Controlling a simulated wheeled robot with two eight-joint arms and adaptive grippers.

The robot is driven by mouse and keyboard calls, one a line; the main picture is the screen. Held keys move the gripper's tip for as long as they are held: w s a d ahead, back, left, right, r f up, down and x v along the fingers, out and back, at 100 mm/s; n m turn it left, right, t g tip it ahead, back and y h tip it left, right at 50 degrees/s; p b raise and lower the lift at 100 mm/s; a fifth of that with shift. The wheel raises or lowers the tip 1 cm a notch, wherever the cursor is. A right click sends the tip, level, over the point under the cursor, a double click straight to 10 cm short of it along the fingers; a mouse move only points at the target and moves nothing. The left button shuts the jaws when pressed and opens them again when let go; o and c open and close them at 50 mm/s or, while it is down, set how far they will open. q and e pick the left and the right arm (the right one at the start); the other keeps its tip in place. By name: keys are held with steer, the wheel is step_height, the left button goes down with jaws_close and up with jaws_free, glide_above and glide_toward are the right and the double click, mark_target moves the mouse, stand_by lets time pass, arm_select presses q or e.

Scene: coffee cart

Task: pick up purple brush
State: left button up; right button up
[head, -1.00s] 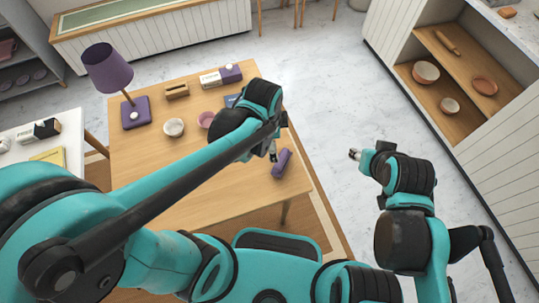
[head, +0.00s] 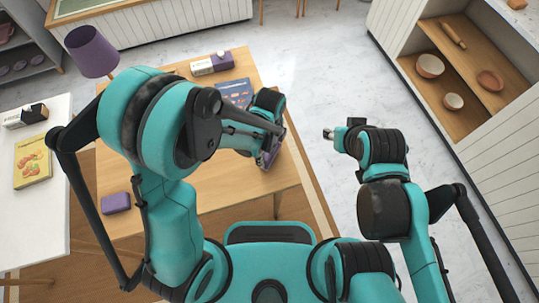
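A purple item (head: 264,161), seemingly the brush, is at the right edge of the wooden table, mostly covered by my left gripper. My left gripper (head: 272,148) reaches down right at it; its fingertips are hidden by its own wrist, so I cannot tell whether they are around the item or only beside it. My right gripper (head: 329,133) is over the floor to the right of the table, away from everything, and its fingers are too small to read.
The wooden table (head: 235,196) also carries a purple block (head: 116,202), a blue book (head: 234,93) and a white-and-purple box (head: 211,64). A purple lamp (head: 91,51) stands behind my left arm. A white table (head: 55,230) with a yellow book (head: 32,161) is at left. Shelves hold bowls (head: 430,66) at right.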

mark_target(270, 149)
arm_select(q)
steer(key=shift+f, duration=0.6)
steer(key=shift+r, duration=0.1)
steer(key=shift+c, duration=1.3)
steer(key=c, duration=1)
step_height(270, 149, up, 4)
steer(key=shift+r+p, duration=0.15)
steer(key=shift+p, duration=1)
steer(key=s+d+r+p, duration=0.1)
steer(key=s+d+r, duration=0.1)
steer(key=s, duration=0.1)
steer(key=s+d+r+p, duration=0.1)
steer(key=s+d+r, duration=0.1)
steer(key=s+d, duration=0.1)
steer(key=s+d+r+p, duration=0.1)
steer(key=s+d+r, duration=0.1)
steer(key=shift+s+d+r, duration=0.35)
steer(key=shift+s, duration=0.05)
